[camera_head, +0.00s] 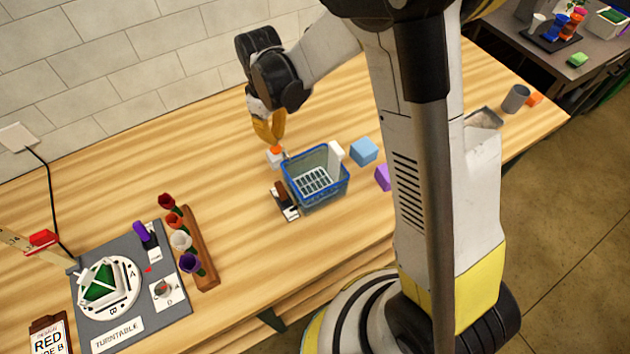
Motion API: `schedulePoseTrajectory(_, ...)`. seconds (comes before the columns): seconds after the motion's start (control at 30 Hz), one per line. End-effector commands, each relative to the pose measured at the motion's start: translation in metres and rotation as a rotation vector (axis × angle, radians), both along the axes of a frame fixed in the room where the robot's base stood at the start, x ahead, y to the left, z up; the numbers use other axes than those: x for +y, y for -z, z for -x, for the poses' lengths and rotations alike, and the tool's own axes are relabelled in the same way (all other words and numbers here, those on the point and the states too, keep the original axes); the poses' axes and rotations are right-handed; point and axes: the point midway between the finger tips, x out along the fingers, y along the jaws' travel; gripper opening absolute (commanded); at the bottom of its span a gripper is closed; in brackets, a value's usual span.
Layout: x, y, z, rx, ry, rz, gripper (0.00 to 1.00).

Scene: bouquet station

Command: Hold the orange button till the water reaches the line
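My gripper (272,141), with yellow fingers, points down over the back of the wooden table. Its fingertips come together and look shut. The orange button (276,150) sits on a small white block (274,161) directly below the fingertips. They look to be at or very close to it; I cannot tell whether it is pressed. Just to the right stands a blue-rimmed container (322,197) with a slotted pattern inside and a white piece at its back right edge. I cannot make out a water level or a fill line.
A blue block (363,151) and a purple block (382,177) lie right of the container. A small dark-and-white item (287,203) sits at its left. A wooden rack of flowers (207,274) and a grey turntable board (131,328) are at left. The table (310,262) front is clear.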

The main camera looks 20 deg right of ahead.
Motion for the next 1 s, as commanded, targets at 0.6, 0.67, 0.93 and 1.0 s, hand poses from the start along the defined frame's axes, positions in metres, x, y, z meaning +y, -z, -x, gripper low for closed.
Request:
schedulePoseTrajectory(0.6, 0.000, 0.019, 0.000, 0.000, 0.000, 0.000, 0.00)
schedulePoseTrajectory(0.67, 0.000, 0.021, 0.000, 0.000, 0.000, 0.000, 0.00)
schedulePoseTrajectory(0.93, 0.000, 0.029, 0.000, 0.000, 0.000, 0.000, 0.00)
schedulePoseTrajectory(1.0, 0.000, 0.030, 0.000, 0.000, 0.000, 0.000, 0.00)
